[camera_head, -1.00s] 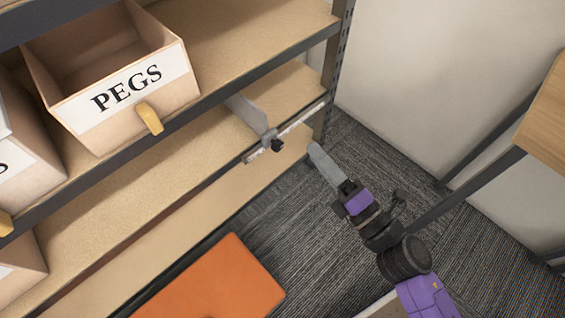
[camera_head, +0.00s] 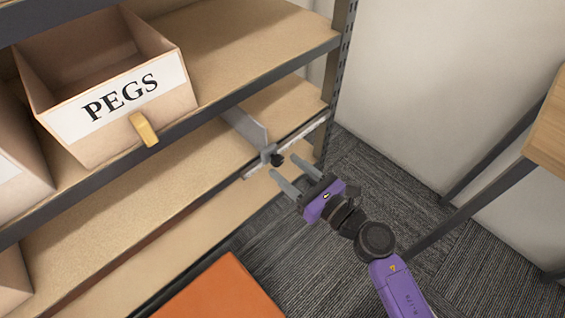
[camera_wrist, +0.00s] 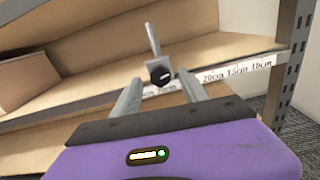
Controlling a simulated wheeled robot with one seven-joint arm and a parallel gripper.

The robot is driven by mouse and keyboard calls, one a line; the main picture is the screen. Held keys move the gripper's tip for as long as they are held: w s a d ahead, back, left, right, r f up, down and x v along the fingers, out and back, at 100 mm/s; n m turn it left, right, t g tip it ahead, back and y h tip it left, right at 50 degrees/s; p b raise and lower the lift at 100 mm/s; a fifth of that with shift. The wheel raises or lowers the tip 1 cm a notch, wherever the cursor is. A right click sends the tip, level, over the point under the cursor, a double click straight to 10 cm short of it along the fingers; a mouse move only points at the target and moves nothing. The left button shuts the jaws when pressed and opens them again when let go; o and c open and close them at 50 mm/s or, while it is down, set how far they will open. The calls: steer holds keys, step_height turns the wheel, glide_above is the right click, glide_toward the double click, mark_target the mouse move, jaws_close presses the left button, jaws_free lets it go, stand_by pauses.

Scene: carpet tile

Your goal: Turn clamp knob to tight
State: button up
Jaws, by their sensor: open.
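The clamp knob (camera_head: 277,160) is small and black. It sits on the front of a grey clamp (camera_head: 267,152) on the white ruler rail along the middle shelf's front edge. In the wrist view the knob (camera_wrist: 160,73) shows a light mark and lies beyond the fingertips, roughly midway between them. A thin grey divider plate (camera_head: 244,124) runs back from the clamp over the shelf. My gripper (camera_head: 286,170) is open and empty, its two fingers pointing at the rail, just short of the knob. It also shows in the wrist view (camera_wrist: 161,88).
A cardboard bin labelled PEGS (camera_head: 110,100) stands on the upper shelf (camera_head: 240,45), above left. The steel rack post (camera_head: 338,70) is right of the clamp. An orange object (camera_head: 222,290) lies low in front. A wooden table (camera_head: 548,125) is at the right.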

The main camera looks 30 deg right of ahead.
mark_target(277, 160)
steer(key=shift+x, duration=1.2)
jaws_close()
